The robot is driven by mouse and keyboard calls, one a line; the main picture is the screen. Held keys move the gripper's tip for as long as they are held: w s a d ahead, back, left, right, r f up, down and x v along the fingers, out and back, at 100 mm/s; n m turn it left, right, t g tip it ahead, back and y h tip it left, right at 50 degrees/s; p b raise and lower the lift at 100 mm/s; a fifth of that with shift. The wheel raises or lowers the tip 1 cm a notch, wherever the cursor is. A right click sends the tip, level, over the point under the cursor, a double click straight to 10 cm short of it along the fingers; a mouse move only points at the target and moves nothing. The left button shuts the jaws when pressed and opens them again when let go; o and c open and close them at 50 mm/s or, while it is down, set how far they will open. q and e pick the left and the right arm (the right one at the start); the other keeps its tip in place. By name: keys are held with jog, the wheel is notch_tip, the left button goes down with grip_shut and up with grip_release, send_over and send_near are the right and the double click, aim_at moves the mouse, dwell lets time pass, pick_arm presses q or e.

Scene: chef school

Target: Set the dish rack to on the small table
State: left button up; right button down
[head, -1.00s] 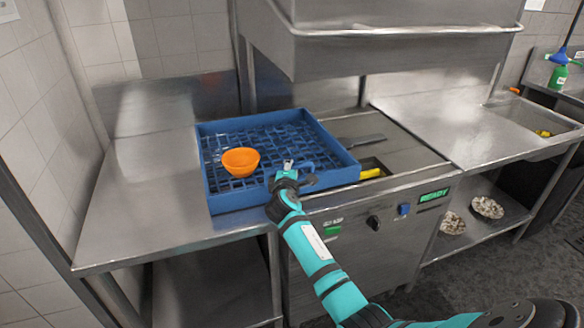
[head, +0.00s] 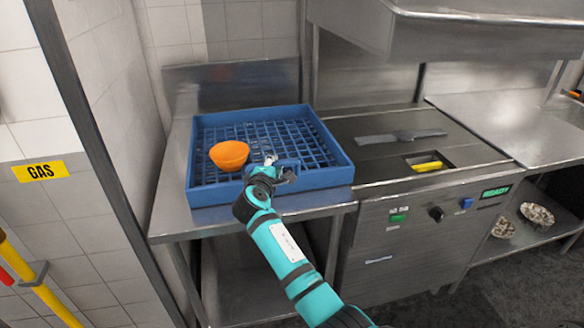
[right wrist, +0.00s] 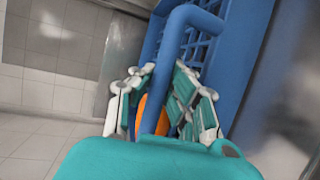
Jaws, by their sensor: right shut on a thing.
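The blue dish rack (head: 325,172) is a square open crate with a grid floor. It sits flat on the small steel table (head: 170,205) at the left, its right side close to the table's right edge. An orange bowl (head: 229,155) is inside it. My right gripper (head: 274,172) is at the rack's front wall. In the right wrist view, the right gripper (right wrist: 158,92) has its fingers on both sides of the rack's blue handle bar (right wrist: 165,65), shut on it. My left gripper is not in view.
Right of the rack is a steel machine top (head: 375,135) with a dark flat tool (head: 400,136) and a yellow item in a recess (head: 427,166). A steel hood (head: 470,40) hangs above it. A tiled wall bounds the left.

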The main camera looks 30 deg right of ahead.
jog(key=shift+w+a+b, duration=0.2)
jog(key=shift+a, duration=0.55)
jog(key=shift+w+a+b, duration=0.15)
jog(key=shift+a+b, duration=0.05)
jog(key=shift+a, duration=0.6)
jog(key=shift+w+a+b, duration=0.2)
jog(key=shift+a, duration=0.55)
jog(key=c, duration=1.2)
grip_release()
jog(key=shift+a, duration=0.3)
jog(key=shift+c, duration=0.2)
jog(key=shift+d, duration=0.15)
jog(key=v, duration=0.7)
jog(key=shift+s, duration=0.2)
jog(key=shift+r, duration=0.1)
